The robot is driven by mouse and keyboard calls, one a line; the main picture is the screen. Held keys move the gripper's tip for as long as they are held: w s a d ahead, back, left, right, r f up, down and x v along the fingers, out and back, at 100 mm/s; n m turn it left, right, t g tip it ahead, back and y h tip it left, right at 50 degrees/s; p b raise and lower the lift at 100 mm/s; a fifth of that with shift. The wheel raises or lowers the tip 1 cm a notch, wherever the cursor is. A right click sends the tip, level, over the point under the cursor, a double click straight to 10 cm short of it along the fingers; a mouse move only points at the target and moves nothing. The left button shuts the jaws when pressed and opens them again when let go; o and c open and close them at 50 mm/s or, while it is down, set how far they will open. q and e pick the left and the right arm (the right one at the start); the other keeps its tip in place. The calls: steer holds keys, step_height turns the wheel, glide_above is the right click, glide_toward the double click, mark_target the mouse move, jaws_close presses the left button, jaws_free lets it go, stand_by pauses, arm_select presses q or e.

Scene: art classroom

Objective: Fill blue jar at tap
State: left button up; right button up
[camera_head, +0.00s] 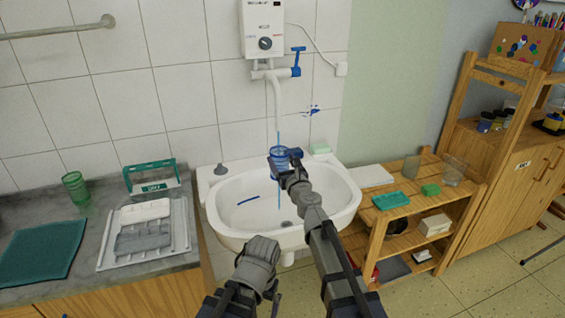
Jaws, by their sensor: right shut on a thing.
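The blue jar (279,158) is translucent and roughly upright above the sink basin. My right gripper (290,158) is shut on it from its right side. The white tap (276,95) has a curved spout over the jar and a blue lever (297,62) at its right. A thin blue stream runs from the spout down to the jar. A thin blue line also shows below the jar, down into the basin. The water level inside is too small to tell. My left arm is folded low in front of the sink, and its fingers are not clear.
A drying rack (106,252) and green cup (75,186) stand on the left counter. A wooden shelf (425,207) stands close at the right.

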mark_target(283, 151)
steer(key=shift+w, duration=0.1)
steer(key=shift+w+a, duration=0.15)
steer(key=shift+w, duration=3.5)
stand_by(4.2)
